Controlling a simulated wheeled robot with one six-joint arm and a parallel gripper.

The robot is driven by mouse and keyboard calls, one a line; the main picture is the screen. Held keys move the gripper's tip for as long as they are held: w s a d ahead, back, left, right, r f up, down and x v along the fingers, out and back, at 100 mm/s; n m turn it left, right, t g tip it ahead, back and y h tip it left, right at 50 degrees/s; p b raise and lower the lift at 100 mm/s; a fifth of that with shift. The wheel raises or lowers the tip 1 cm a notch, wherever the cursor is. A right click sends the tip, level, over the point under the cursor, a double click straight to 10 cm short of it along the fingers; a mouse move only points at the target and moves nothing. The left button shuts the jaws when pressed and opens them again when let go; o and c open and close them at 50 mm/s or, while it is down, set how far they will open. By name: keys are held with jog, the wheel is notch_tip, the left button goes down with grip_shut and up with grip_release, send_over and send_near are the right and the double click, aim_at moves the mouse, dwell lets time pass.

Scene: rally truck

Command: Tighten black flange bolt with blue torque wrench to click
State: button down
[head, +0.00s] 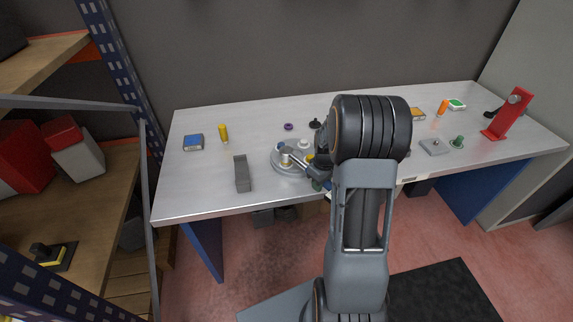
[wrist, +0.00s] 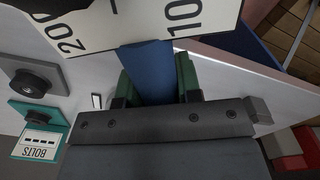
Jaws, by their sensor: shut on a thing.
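In the wrist view my gripper (wrist: 153,88) is shut on the blue torque wrench (wrist: 148,62), with a green finger on each side. A white scale plate (wrist: 105,22) marked 200 and 100 lies across the top, at the wrench's far end. In the head view a round grey flange (head: 278,166) lies on the bench with small coloured pieces on it. A dark blue length of the wrench (head: 317,174) runs from the flange toward my arm, which hides most of the gripper. I cannot make out the black flange bolt or whether the wrench sits on it.
On the bench (head: 215,190) are a grey channel block (head: 242,174), a yellow cylinder (head: 223,133), a blue box (head: 193,142) and a red stand (head: 508,115). The wrist view shows a teal BOLTS box (wrist: 38,145) and a black knob (wrist: 30,83). A shelf stands at left.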

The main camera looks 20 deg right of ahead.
jog(key=shift+s+a+m, duration=0.15)
jog(key=shift+a+m, duration=0.3)
jog(key=shift+a, duration=0.3)
jog(key=shift+s+a+m, duration=0.15)
jog(key=shift+a+m, duration=0.3)
jog(key=shift+a, duration=0.25)
dwell(0.6)
jog(key=shift+a+r+m, duration=0.1)
jog(key=shift+a+m, duration=0.9)
jog(key=shift+a, duration=0.6)
dwell(0.7)
jog(key=shift+w+a+m+b, duration=0.2)
jog(key=shift+a+m, duration=0.5)
jog(key=shift+a, duration=0.35)
jog(key=shift+w+a+m+b, duration=0.1)
jog(key=shift+w+a+m, duration=0.05)
jog(key=shift+a+m, duration=0.7)
dwell(0.9)
jog(key=shift+s+d+n, duration=0.1)
jog(key=shift+d+n, duration=0.3)
jog(key=shift+n, duration=0.15)
dwell(0.3)
